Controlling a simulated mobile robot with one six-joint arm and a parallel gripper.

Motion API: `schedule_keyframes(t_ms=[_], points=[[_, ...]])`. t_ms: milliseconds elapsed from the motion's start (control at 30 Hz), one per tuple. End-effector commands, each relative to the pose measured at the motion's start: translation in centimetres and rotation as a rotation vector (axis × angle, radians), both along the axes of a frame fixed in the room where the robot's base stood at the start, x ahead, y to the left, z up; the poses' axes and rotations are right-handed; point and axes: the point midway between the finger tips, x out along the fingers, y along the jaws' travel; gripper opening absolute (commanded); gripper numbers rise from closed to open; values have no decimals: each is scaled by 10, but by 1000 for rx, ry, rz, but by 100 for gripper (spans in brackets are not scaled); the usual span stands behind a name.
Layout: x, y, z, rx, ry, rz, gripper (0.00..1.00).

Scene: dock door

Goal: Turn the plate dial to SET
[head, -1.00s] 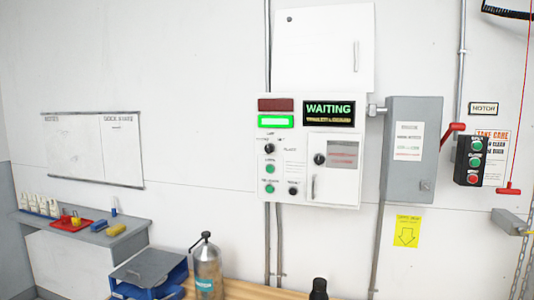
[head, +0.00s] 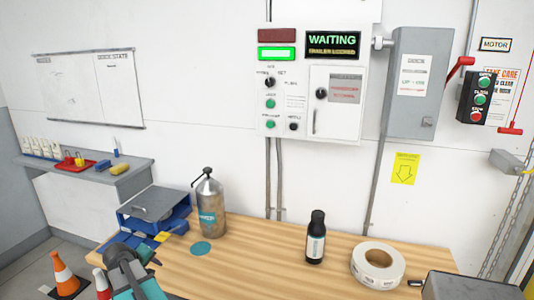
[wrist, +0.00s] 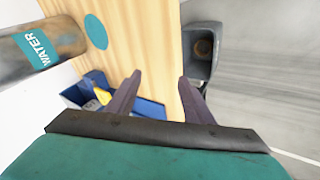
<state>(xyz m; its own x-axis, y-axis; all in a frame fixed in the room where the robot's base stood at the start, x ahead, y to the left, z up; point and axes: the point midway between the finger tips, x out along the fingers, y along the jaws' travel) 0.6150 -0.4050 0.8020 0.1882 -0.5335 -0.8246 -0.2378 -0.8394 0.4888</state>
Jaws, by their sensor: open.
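The white control panel (head: 295,118) hangs on the wall in the head view. Its upper left black dial (head: 269,82) has small lettering around it, with what reads as SET to its right; where its pointer stands is too small to tell. A second black dial (head: 321,94) sits on the panel's small door. The green display (head: 333,41) reads WAITING. My gripper (wrist: 158,82) is open and empty in the wrist view, over the bench edge by the blue tray. In the head view it is low at the left, far from the panel.
On the wooden bench (head: 270,262) stand a metal water bottle (head: 210,207), a dark bottle (head: 316,238), a tape roll (head: 378,266) and a blue tray (head: 152,218). A grey box (head: 410,85) with a red lever hangs right of the panel. Cones stand at lower left.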

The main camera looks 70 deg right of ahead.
Motion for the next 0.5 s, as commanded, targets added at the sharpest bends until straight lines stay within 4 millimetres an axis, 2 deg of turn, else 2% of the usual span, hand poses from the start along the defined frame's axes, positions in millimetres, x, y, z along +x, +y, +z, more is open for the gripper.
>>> schedule_keyframes(t_ms=[33,267,500], points=[[1,-17,18,-27,-20,-11,47],[-8,-82,100,-154,-84,-52,47],[-33,-143,190,-293,-138,-101,47]])
